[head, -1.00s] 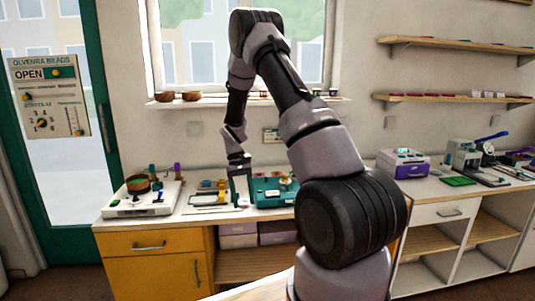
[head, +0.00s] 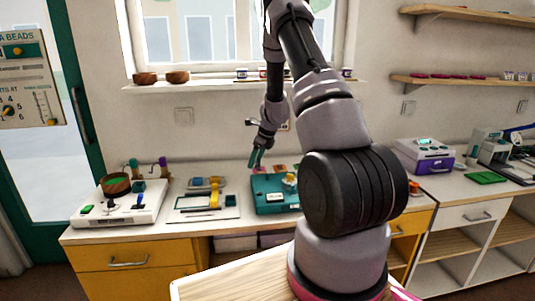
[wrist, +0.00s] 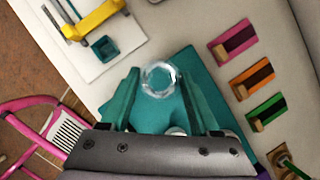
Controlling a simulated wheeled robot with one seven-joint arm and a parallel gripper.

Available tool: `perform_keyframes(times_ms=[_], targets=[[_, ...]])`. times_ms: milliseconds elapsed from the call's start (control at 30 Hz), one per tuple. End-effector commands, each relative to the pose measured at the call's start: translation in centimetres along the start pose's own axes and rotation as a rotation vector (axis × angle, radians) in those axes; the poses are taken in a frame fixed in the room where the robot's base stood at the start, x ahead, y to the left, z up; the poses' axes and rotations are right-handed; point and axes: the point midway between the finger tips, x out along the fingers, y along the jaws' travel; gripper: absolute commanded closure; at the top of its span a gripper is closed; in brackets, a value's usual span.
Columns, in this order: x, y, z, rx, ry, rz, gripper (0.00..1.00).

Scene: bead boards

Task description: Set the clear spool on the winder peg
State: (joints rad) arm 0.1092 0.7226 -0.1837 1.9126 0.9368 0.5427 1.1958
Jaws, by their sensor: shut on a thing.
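The clear spool (wrist: 160,78) shows as a transparent ring between the fingertips in the wrist view. My gripper (wrist: 161,72) is shut on it, with one green finger on each side. In the head view my gripper (head: 259,157) is above the back left of a teal unit (head: 268,208). The teal unit (wrist: 148,122) also lies below the spool in the wrist view. A yellow part (head: 290,180) and small pale parts are on its top. My arm hides its right side in the head view. I cannot make out the winder peg clearly.
A white board with a yellow bar (head: 214,196) lies left of the teal unit. A white console (head: 110,217) with a wooden bowl (head: 116,183) stands further left. Pink, orange and green pieces (wrist: 251,77) lie beside the unit. A window sill (head: 215,87) runs above.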

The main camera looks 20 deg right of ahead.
Motion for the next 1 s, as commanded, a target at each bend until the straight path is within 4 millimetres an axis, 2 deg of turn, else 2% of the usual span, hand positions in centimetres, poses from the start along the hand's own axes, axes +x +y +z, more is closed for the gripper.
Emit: perform_keyframes(times_ms=[100,300,567,1000], targets=[[-0.8,-2.6,-0.3,0.292,0.001,-0.126,0.90],[-1.7,-5.1,-1.2,0.580,0.001,-0.243,0.90],[-1.5,-5.9,-1.8,0.664,0.001,-0.274,0.90],[2.4,-5.9,-3.3,0.662,0.000,-0.272,0.90]])
